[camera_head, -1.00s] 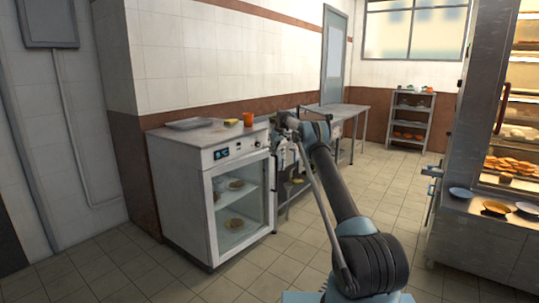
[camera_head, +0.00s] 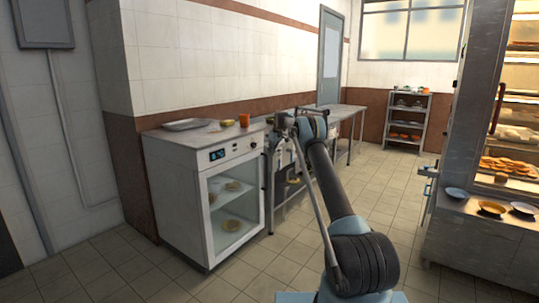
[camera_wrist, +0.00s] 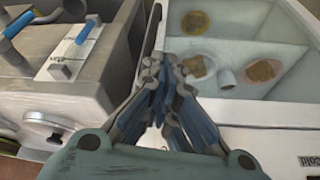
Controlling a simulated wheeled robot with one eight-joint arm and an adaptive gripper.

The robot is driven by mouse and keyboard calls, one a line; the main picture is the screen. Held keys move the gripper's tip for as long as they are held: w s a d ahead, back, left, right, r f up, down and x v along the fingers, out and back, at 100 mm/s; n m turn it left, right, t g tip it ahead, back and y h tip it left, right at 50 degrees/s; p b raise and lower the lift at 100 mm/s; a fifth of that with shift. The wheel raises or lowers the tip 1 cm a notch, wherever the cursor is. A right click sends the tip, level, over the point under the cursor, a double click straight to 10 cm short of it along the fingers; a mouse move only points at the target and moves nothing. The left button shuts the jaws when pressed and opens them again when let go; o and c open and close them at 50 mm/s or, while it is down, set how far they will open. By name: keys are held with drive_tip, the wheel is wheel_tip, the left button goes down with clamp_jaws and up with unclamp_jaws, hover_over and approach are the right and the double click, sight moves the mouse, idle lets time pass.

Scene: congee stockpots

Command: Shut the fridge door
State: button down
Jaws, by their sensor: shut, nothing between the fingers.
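The fridge (camera_head: 172,195) is a white cabinet with a control panel, standing against the wall at left centre. Its glass door (camera_head: 232,215) has a white frame and looks flush or nearly flush with the front; I cannot tell if a small gap remains. A dark upright handle (camera_head: 263,187) shows at the door's right edge. Plates of food show through the glass, and also in the wrist view beyond the door glass (camera_wrist: 240,85). My gripper (camera_wrist: 163,72) is shut and empty, close to the door's handle side. In the head view my wrist partly hides it; contact is unclear.
A tray (camera_head: 188,125), a yellow item (camera_head: 228,123) and an orange cup (camera_head: 244,120) sit on the fridge top. Equipment with blue handles (camera_wrist: 85,35) stands beside the fridge. A food display counter (camera_head: 475,235) stands at right. The floor (camera_head: 395,200) between is clear.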

drive_tip(key=s+d+r+m, duration=0.1)
drive_tip(key=s+d+r, duration=0.35)
drive_tip(key=r, duration=0.35)
drive_tip(key=s+d+r, duration=0.4)
drive_tip(key=s+r, duration=0.1)
drive_tip(key=r, duration=0.3)
drive_tip(key=s+d+r+m, duration=0.1)
drive_tip(key=s+d+r, duration=0.2)
drive_tip(key=s, duration=0.8)
drive_tip(key=s+d+r+m+h, duration=0.1)
drive_tip(key=s+d+r, duration=0.25)
drive_tip(key=s, duration=0.75)
drive_tip(key=s+d+r+m, duration=0.1)
drive_tip(key=s+d+r, duration=0.15)
drive_tip(key=s, duration=0.95)
drive_tip(key=s+d+f+m+h, duration=0.1)
drive_tip(key=s+d+f, duration=0.15)
drive_tip(key=s, duration=0.95)
drive_tip(key=s+d+f+m, duration=0.15)
drive_tip(key=s+f, duration=0.25)
drive_tip(key=s, duration=0.8)
drive_tip(key=s+d+f+m+g+h, duration=0.1)
drive_tip(key=s+d+f+m, duration=0.1)
drive_tip(key=s+f, duration=1.5)
drive_tip(key=s, duration=0.2)
drive_tip(key=shift+s+d, duration=0.35)
drive_tip(key=shift+d, duration=0.05)
